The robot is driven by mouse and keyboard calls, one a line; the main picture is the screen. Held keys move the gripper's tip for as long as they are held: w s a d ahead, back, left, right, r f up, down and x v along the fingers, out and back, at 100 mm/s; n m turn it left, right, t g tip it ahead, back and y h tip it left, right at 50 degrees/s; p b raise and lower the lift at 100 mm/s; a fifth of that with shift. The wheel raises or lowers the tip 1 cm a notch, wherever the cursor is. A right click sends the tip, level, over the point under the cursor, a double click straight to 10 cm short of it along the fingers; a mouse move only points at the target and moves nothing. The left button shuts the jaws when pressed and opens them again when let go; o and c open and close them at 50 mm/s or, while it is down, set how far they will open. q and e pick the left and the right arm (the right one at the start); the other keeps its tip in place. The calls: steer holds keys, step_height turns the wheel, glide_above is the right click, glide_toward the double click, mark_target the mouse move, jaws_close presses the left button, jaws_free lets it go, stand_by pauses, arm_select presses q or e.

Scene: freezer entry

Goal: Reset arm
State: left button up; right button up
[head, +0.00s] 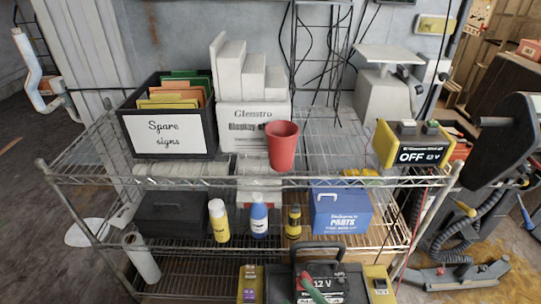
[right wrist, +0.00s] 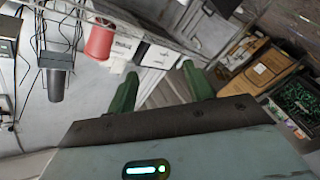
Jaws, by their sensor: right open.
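My right gripper shows in the right wrist view (right wrist: 158,70) with its two green fingers spread apart and nothing held between them. The rest of the right arm is cut off. In the right wrist view, the white stepped display shows beyond the spread fingers. My left gripper is not in either view.
A red cup (head: 282,147) stands near the front of the wire shelf (head: 330,182). A spare signs box (head: 168,135) and white steps (head: 238,75) stand to its left. Bottles (head: 259,217) and a blue parts box (head: 342,210) stand below. A dark machine (head: 500,130) is at right.

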steer(key=s+d+f+m+g+h, duration=0.6)
steer(key=s+d+f+m+h, duration=0.1)
steer(key=s+d+f+m, duration=0.6)
steer(key=s+f+p, duration=0.1)
steer(key=s+f, duration=0.1)
steer(key=s, duration=0.2)
steer(key=shift+s+d+f+g+h, duration=0.15)
steer(key=shift+s+d+g+h, duration=0.15)
steer(key=shift+s+d, duration=0.1)
stand_by(0.6)
